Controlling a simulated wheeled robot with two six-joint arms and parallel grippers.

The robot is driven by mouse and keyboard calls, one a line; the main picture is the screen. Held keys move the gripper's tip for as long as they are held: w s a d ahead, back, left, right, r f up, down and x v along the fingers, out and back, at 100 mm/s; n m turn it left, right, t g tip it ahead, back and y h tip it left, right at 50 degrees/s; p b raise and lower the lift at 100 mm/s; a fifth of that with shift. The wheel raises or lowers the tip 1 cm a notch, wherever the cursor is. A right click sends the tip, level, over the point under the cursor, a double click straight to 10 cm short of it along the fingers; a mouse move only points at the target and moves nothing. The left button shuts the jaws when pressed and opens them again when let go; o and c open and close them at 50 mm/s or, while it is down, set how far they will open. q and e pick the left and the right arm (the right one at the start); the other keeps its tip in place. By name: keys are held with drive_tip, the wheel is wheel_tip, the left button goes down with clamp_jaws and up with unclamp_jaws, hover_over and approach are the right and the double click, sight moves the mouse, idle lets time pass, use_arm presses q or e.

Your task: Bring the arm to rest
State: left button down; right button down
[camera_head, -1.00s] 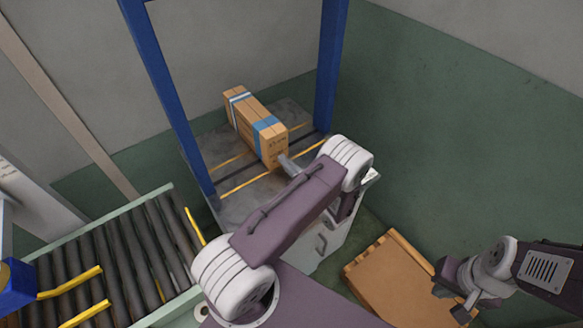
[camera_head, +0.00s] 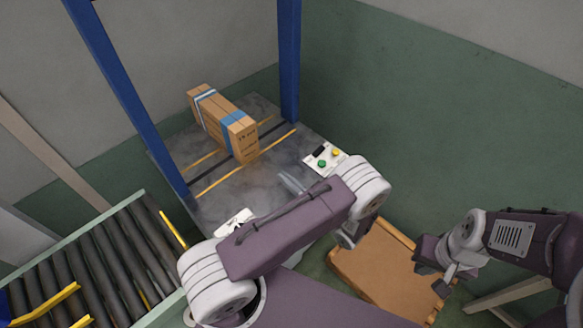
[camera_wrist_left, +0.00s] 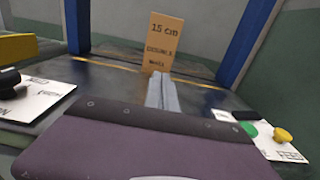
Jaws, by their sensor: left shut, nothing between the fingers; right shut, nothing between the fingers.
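My left arm reaches across the middle of the head view. Its gripper (camera_head: 290,183) has its fingers together, empty, over the near part of the grey machine table. In the left wrist view the shut fingers (camera_wrist_left: 163,92) point toward a box marked "15 cm" (camera_wrist_left: 160,40). In the head view this cardboard box (camera_head: 222,122), with blue and white bands, stands on the table, apart from the gripper. My right gripper (camera_head: 441,284) is at the lower right, shut and empty, over or near a brown wooden pallet.
Blue posts (camera_head: 289,60) frame the machine table (camera_head: 250,185). A panel with green and yellow buttons (camera_head: 325,159) is at its right edge, close to my left arm. A roller conveyor (camera_head: 105,255) lies at lower left. The brown pallet (camera_head: 385,275) lies at lower right.

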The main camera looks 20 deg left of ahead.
use_arm(q)
drive_tip(key=s+a+r+n+g+p, duration=0.1)
drive_tip(key=a+r+n+g+p, duration=0.2)
drive_tip(key=r, duration=0.4)
drive_tip(key=s+a+r+n+g+p, duration=0.1)
drive_tip(key=a+r+n+g, duration=0.35)
drive_tip(key=r, duration=0.25)
drive_tip(key=s+a+r+n+g+h+p, duration=0.25)
drive_tip(key=s+n+h, duration=0.35)
drive_tip(key=s, duration=0.3)
drive_tip(key=s+d+f+n+h, duration=0.2)
drive_tip(key=s+d+n+h, duration=0.3)
drive_tip(key=s+d+h, duration=0.1)
drive_tip(key=w+d+f+n+t+h, duration=0.3)
drive_tip(key=w+d+n+t+h, duration=0.1)
drive_tip(key=d, duration=0.5)
drive_tip(key=shift+h+p, duration=0.35)
drive_tip(key=shift+h, duration=0.05)
